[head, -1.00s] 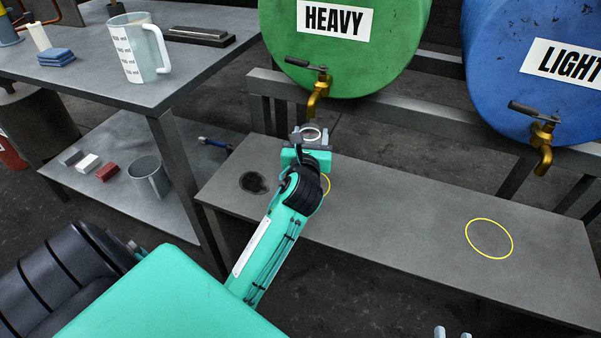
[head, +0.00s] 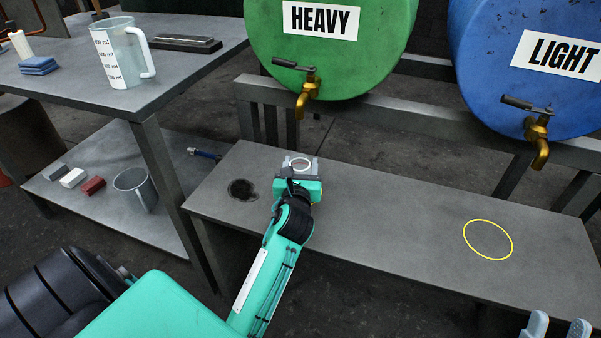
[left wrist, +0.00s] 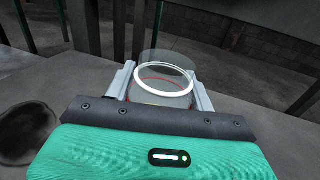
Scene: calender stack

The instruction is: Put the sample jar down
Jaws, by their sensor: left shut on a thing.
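The sample jar (left wrist: 162,80) is a clear glass jar with a white rim and a red line lower down. In the left wrist view it stands upright between the two fingers of my left gripper (left wrist: 161,88), which is shut on it. In the head view my left gripper (head: 299,165) is over the low bench (head: 370,215), below the green HEAVY tank (head: 335,65), with the jar's rim (head: 300,164) between its fingers. The jar's base is hidden, so I cannot tell whether it touches the bench. My right gripper (head: 556,328) shows its two spread fingertips at the bottom right edge, empty.
A yellow ring (head: 488,240) marks the bench below the blue LIGHT tank (head: 530,75). A brass tap (head: 307,92) juts out behind my left gripper. A dark stain (head: 242,190) lies left of it. A measuring jug (head: 122,55) stands on the left table. The bench's middle is clear.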

